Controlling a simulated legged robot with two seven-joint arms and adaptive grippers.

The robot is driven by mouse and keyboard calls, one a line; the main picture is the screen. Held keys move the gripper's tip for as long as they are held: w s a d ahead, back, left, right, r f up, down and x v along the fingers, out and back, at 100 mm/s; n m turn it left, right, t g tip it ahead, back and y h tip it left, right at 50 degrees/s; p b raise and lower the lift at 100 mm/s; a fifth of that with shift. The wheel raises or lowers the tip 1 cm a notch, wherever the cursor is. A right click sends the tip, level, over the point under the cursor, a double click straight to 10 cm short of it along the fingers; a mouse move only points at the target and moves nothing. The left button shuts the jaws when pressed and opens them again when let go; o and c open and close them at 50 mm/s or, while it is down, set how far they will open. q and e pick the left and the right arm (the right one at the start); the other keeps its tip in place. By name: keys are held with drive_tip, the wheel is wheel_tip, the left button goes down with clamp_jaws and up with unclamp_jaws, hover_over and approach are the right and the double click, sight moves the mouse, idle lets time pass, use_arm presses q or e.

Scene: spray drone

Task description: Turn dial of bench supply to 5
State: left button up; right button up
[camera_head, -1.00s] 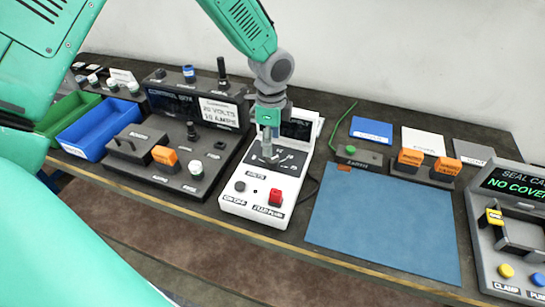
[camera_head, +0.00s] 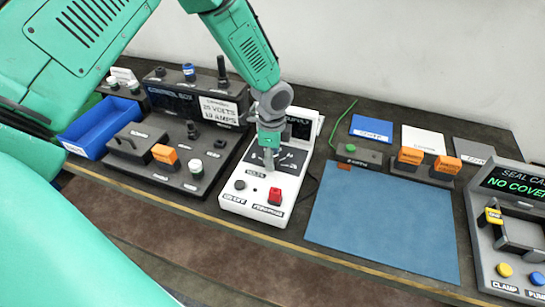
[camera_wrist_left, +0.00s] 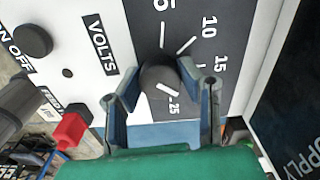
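The bench supply (camera_head: 236,205) is a white box with a dark scale panel, in the middle of the head view. Its black round dial (camera_wrist_left: 156,74) shows in the left wrist view beside the word VOLTS. The dial's white mark points towards 25; the 10 and 15 marks lie farther up. My left gripper (camera_head: 268,168) is down at the panel and hides the dial in the head view. In the left wrist view, its two fingers (camera_wrist_left: 158,80) stand on either side of the dial, tips close to it. I cannot tell whether they press on it. My right gripper is not in view.
A black round button (camera_wrist_left: 33,40) and a red switch (camera_wrist_left: 70,129) sit on the supply near the dial. The dark control box (camera_head: 165,165) stands left, with a blue bin (camera_head: 95,128) beyond. A blue mat (camera_head: 385,220) lies right, and a seal station (camera_head: 490,250) at far right.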

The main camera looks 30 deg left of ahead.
use_arm(q)
drive_tip(key=shift+w+n, duration=0.1)
drive_tip(key=shift+n, duration=0.2)
drive_tip(key=n, duration=0.2)
drive_tip(key=shift+r+n+p, duration=0.1)
drive_tip(key=shift+n+p, duration=0.2)
drive_tip(key=n, duration=0.3)
drive_tip(key=shift+n, duration=0.4)
drive_tip(key=n+p, duration=0.1)
drive_tip(key=n, duration=0.2)
drive_tip(key=shift+n, duration=0.3)
drive_tip(key=n, duration=0.3)
drive_tip(key=shift+w+n, duration=0.1)
drive_tip(key=shift+n, duration=0.2)
drive_tip(key=n, duration=0.5)
drive_tip(key=shift+p, duration=0.3)
drive_tip(key=shift+n, duration=2.4)
drive_tip(key=shift+w, duration=0.1)
